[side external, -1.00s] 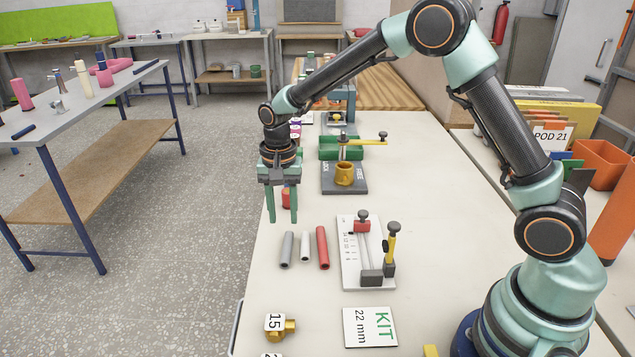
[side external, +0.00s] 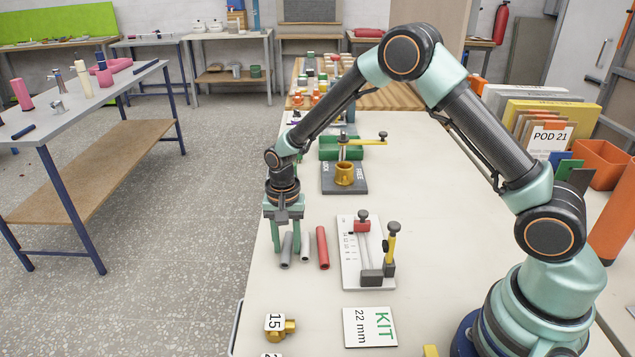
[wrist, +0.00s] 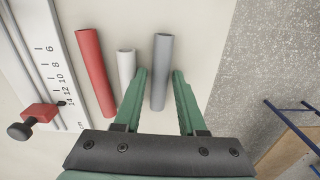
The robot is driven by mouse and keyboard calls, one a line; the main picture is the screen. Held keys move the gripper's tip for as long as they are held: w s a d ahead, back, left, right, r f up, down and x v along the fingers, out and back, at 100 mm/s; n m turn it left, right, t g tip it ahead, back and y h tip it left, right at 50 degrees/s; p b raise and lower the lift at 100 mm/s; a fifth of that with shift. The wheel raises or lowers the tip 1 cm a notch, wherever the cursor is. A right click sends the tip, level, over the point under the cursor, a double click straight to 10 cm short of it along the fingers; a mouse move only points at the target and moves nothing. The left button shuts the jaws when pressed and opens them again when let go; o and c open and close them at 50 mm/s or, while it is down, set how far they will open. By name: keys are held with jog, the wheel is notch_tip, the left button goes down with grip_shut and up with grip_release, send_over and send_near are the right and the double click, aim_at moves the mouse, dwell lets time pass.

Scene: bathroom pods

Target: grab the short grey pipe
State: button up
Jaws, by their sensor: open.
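The grey pipe (side external: 286,255) lies on the bench at the left of a row of three short pipes. It also shows in the wrist view (wrist: 163,55), running lengthwise between my fingers. My gripper (side external: 288,248) is open and points down over this pipe, one finger on each side. In the wrist view my fingertips (wrist: 159,73) straddle it, with a gap on the right and a narrower one on the left. I cannot tell exactly how high the fingertips are above the bench.
A shorter pale pipe (wrist: 126,68) lies close beside my left finger in the wrist view, then a red pipe (wrist: 95,72). A white measuring jig (side external: 352,270) stands right of the red pipe. The bench edge and floor are close on the grey pipe's outer side.

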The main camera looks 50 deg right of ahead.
grip_shut()
jog(key=shift+r, duration=0.1)
